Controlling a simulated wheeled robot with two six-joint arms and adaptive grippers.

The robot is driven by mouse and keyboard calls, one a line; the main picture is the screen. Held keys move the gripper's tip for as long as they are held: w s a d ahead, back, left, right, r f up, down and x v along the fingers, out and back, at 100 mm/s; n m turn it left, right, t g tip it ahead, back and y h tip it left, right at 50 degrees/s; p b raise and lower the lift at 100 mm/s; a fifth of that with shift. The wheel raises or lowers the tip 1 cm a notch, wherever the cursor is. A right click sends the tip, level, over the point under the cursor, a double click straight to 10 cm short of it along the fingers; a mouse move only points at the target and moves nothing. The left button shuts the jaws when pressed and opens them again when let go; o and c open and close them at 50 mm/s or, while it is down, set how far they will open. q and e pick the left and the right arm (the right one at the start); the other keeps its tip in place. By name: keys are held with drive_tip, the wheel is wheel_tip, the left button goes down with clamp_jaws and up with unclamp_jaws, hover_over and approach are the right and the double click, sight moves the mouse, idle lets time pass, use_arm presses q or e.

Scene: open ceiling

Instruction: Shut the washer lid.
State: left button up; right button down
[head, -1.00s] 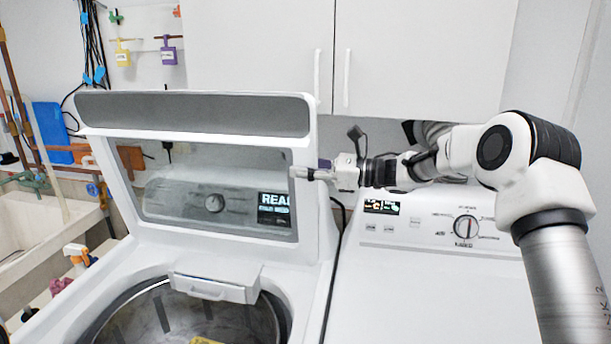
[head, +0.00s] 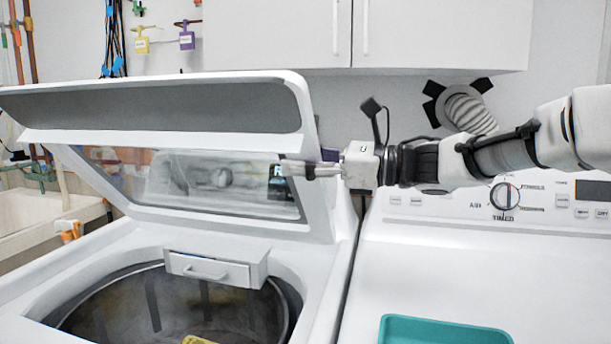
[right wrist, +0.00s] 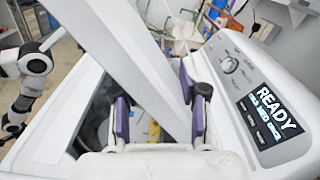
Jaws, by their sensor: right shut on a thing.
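The white top-load washer (head: 318,275) stands at the left with its drum opening showing. Its lid (head: 165,108), with a clear window, is partly raised and leans forward over the opening. My right gripper (head: 310,170) is shut on the lid's right side edge. In the right wrist view the purple-padded fingers of my right gripper (right wrist: 158,108) lie on both sides of the white lid edge (right wrist: 130,50). The washer's display (right wrist: 270,112) reads READY.
A second white machine with a dial (head: 504,196) stands close on the right, with a teal tray (head: 440,332) on its top. White cabinets (head: 440,35) hang above. A sink (head: 50,222) is at the far left. Something yellow (head: 198,340) lies in the drum.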

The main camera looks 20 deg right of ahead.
use_arm(q)
drive_tip(key=shift+f, duration=0.4)
use_arm(e)
drive_tip(key=shift+s+a+f, duration=0.15)
drive_tip(key=shift+s+f, duration=0.05)
drive_tip(key=shift+f, duration=0.15)
drive_tip(key=c, duration=0.9)
unclamp_jaws()
drive_tip(key=shift+w, duration=0.1)
